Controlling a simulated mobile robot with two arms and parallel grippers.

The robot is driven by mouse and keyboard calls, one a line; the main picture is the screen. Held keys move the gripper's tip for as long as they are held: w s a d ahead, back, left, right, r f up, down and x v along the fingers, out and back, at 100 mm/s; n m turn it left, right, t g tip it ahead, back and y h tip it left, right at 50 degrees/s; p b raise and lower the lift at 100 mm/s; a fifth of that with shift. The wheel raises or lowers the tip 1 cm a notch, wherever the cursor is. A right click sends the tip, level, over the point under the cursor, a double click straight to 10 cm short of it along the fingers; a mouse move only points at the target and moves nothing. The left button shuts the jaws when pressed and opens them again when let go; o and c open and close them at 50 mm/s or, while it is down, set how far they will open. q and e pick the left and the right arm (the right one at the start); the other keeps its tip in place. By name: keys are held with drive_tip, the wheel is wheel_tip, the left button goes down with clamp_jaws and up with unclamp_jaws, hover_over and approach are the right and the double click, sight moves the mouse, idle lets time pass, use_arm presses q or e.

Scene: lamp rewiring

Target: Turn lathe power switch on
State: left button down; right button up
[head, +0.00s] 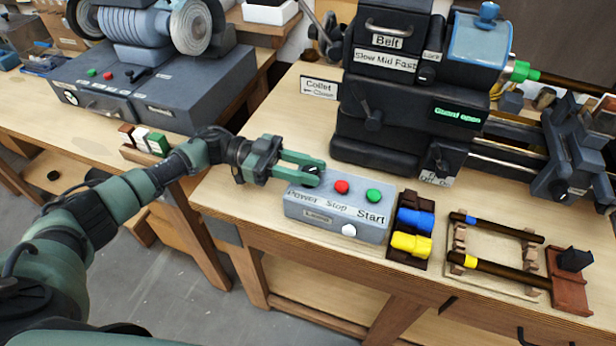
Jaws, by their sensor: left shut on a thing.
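A grey control box (325,212) sits near the front edge of the wooden bench, labelled Power, Stop and Start. A red button (341,186) sits above Stop and a green button (374,195) above Start. My left gripper (312,174) comes in from the left over the Power end of the box. Its fingers are shut on the dark power switch (312,170), which they partly hide, so its setting is hard to tell. The lathe (400,110) stands behind the box, with a green "Guard open" display (459,115). My right gripper is not in view.
A rack with dark rods (500,270) lies further right. A "Collet Close" sign (319,88) stands behind. A bench grinder (140,40) is on the left bench. A gap separates the benches.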

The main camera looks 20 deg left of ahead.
use_arm(q)
drive_tip(key=shift+s+d+f+g, duration=0.1)
drive_tip(key=shift+g, duration=0.2)
drive_tip(key=c, duration=1.3)
unclamp_jaws()
drive_tip(key=shift+o, duration=1.2)
drive_tip(key=shift+d, duration=0.1)
drive_tip(key=a+b, duration=0.3)
drive_tip(key=a, duration=0.4)
drive_tip(key=shift+w+a, duration=0.3)
drive_tip(key=shift+a, duration=0.1)
